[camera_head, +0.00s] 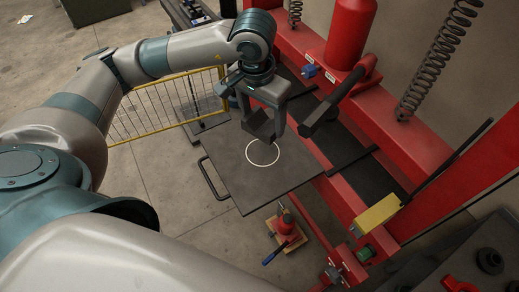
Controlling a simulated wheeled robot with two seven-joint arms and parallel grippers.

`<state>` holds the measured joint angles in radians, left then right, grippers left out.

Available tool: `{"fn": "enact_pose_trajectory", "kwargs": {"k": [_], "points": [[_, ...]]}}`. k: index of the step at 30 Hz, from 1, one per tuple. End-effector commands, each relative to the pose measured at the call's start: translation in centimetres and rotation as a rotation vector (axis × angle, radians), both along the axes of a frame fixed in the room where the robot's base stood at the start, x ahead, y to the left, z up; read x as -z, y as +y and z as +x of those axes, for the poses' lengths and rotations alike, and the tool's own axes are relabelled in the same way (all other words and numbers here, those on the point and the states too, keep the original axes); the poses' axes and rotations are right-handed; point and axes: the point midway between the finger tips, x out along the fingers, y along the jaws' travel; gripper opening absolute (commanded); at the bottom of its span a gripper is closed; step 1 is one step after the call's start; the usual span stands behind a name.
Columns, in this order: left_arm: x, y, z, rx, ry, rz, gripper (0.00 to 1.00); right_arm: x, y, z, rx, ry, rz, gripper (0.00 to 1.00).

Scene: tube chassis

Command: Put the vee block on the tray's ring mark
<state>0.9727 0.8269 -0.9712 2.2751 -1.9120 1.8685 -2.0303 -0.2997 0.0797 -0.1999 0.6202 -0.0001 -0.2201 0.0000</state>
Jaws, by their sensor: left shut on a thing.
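The vee block (261,126) is a dark grey block with a notched top. My left gripper (264,120) is shut on it and holds it over the dark tray (225,165), just behind the white ring mark (249,160) in the picture. The block's lower edge seems to overlap the ring's far side. I cannot tell whether the block touches the tray or hangs a little above it. The ring's inside is bare. My right gripper is not in view.
A red press frame (405,110) with a red cylinder (350,32) and a dark bar handle (325,112) stands close to the right of the tray. A yellow rail (165,108) is behind left. A red jack (285,225) is below the tray. The tray's front is clear.

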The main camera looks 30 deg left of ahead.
Motion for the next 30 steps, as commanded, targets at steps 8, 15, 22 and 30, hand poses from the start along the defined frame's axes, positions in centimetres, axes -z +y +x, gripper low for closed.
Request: {"fn": "enact_pose_trajectory", "kwargs": {"k": [8,15,22,30], "points": [[0.0,0.0,0.1,-0.001,-0.003,-0.002,0.09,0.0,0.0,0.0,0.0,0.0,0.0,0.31],[1.5,0.0,0.0,-0.001,0.002,-0.001,0.09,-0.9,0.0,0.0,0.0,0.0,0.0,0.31],[4.2,0.0,0.0,-0.002,0.001,-0.002,0.09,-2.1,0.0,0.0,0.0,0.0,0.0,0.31],[5.7,-0.1,0.1,-0.001,-0.003,-0.002,0.09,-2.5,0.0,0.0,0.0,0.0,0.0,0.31]]}}
